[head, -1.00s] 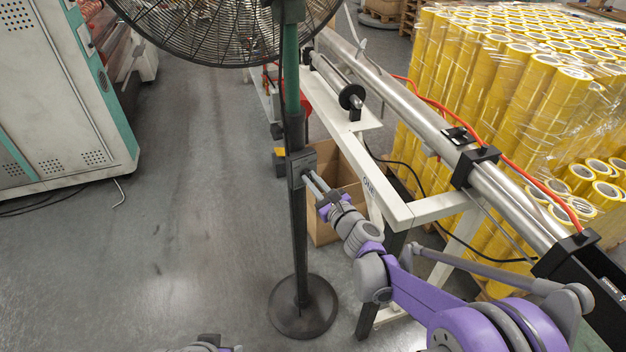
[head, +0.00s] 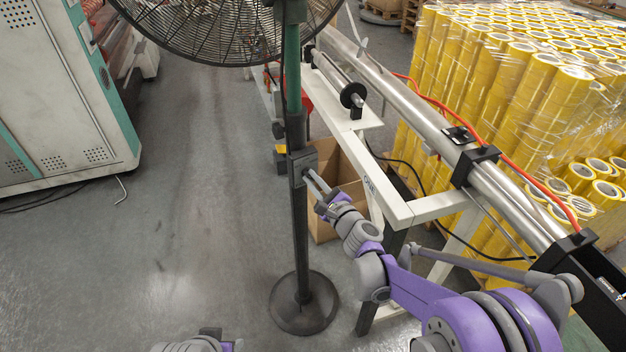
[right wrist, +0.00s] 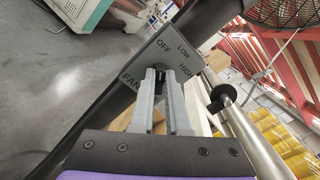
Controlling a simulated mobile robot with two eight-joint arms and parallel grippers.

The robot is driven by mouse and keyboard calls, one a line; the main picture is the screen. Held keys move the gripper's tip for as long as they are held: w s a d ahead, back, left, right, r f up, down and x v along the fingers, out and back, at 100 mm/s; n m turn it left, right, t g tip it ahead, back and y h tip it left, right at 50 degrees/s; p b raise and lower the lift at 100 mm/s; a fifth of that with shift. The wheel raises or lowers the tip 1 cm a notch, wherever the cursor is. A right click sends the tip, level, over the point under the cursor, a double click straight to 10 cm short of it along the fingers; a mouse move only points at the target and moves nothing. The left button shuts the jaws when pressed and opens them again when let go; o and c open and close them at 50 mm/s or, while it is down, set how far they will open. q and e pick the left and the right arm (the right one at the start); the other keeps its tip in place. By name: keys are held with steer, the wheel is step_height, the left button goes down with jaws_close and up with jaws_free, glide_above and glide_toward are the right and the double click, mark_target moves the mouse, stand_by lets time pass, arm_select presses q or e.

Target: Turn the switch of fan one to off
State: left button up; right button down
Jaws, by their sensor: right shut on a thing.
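Fan one (head: 225,25) is a black cage fan on a dark green and black pole with a round base. Its grey switch box (head: 302,160) sits midway up the pole. My right gripper (head: 309,178) reaches the box. Its fingers, also in the right wrist view (right wrist: 160,76), are shut on the dark switch knob, which they mostly hide. I cannot tell the knob's setting. A part of my left arm shows at the bottom edge; its fingers are not clear.
A white frame with a steel roller (head: 425,120) stands right of the pole, close to my right arm. A cardboard box (head: 340,172) is behind the pole. Wrapped yellow tape rolls (head: 500,80) fill the right. A cabinet (head: 60,100) stands left; the floor between is clear.

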steer(key=c, duration=0.9)
jaws_free()
steer(key=v, duration=1.1)
steer(key=shift+b, duration=0.3)
